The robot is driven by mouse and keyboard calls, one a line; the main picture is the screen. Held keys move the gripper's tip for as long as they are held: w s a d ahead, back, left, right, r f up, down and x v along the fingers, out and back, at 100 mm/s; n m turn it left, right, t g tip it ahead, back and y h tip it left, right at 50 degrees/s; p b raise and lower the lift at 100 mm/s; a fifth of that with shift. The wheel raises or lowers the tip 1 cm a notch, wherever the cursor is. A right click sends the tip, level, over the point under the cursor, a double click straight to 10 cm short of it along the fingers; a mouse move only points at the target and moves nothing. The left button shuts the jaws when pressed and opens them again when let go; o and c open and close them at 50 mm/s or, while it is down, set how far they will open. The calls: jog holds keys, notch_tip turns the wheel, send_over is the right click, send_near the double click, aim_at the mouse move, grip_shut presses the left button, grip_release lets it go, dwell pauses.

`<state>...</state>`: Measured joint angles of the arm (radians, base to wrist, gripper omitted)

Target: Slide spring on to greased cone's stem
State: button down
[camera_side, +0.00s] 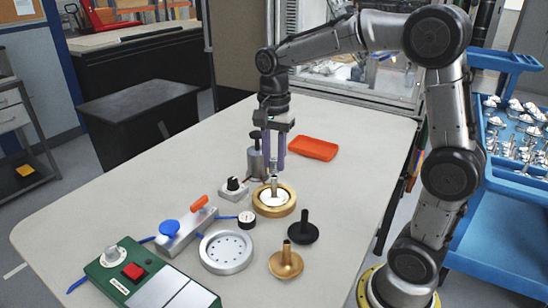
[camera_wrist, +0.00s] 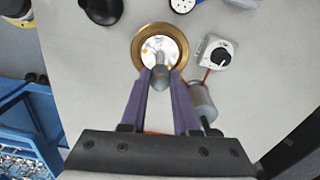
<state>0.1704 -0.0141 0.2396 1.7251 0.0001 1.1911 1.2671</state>
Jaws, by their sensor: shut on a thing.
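My gripper (camera_side: 274,160) points straight down above a brass ring (camera_side: 261,207) on the table. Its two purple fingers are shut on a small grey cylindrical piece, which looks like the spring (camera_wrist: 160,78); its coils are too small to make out.
A black stemmed cone (camera_side: 303,233) and a bronze one (camera_side: 286,264) stand in front. A silver perforated disc (camera_side: 226,252), a knob box (camera_side: 234,188) and a grey cylinder (camera_side: 256,163) are nearby. A red tray (camera_side: 313,149) lies behind. The table's right side is clear.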

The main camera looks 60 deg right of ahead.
aim_at(274, 177)
jog(key=shift+f, duration=1.6)
dwell(3.0)
jog(key=c, duration=0.6)
grip_release()
jog(key=shift+o, duration=0.3)
jog(key=o, duration=0.4)
jog(key=shift+o, duration=0.2)
jog(key=shift+r, duration=0.15)
jog(key=shift+r, duration=3.85)
